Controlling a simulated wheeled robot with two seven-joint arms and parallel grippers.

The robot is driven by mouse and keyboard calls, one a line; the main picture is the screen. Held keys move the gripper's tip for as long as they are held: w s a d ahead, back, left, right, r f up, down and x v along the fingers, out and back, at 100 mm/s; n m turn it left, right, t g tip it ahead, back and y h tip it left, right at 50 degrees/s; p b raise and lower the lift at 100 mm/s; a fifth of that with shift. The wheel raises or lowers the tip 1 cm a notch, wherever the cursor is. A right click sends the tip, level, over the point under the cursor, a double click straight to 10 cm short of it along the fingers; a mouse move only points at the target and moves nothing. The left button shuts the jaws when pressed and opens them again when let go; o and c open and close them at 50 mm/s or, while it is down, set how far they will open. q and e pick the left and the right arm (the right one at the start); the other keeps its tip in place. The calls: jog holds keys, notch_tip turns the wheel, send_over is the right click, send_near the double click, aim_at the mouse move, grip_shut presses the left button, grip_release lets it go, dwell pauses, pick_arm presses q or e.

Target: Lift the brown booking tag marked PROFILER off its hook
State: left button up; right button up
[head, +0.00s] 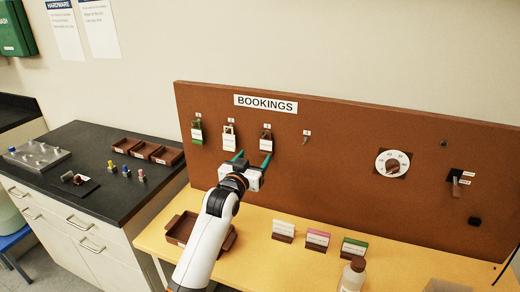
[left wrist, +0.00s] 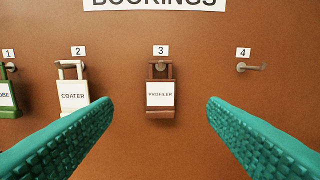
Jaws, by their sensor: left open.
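The brown PROFILER tag (head: 265,141) hangs on the hook numbered 3 on the brown bookings board; it also shows in the left wrist view (left wrist: 160,112), hanging upright with a white label. My left gripper (head: 253,159) is open in front of the board, just below and left of the tag in the head view. In the left wrist view its two teal fingers (left wrist: 160,125) stand wide apart on either side of the tag, with nothing between them touching it. My right gripper does not show.
A white COATER tag (left wrist: 73,95) hangs on hook 2 and a green tag (head: 197,133) on hook 1. Hook 4 (left wrist: 250,67) is empty. A brown tray (head: 181,228), small coloured card stands (head: 317,239) and a bottle (head: 353,274) are on the yellow bench below.

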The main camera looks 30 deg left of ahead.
aim_at(266, 142)
pick_arm(q)
jog(key=p+x, duration=0.1)
jog(key=x, duration=0.8)
jog(key=shift+w, duration=0.1)
grip_shut()
jog(key=shift+d+p, duration=0.1)
jog(key=shift+p, duration=0.2)
jog(key=shift+s+d+r+p, duration=0.15)
jog(key=shift+s+r+p, duration=0.3)
jog(key=shift+s+p, duration=0.25)
jog(key=shift+s, duration=0.1)
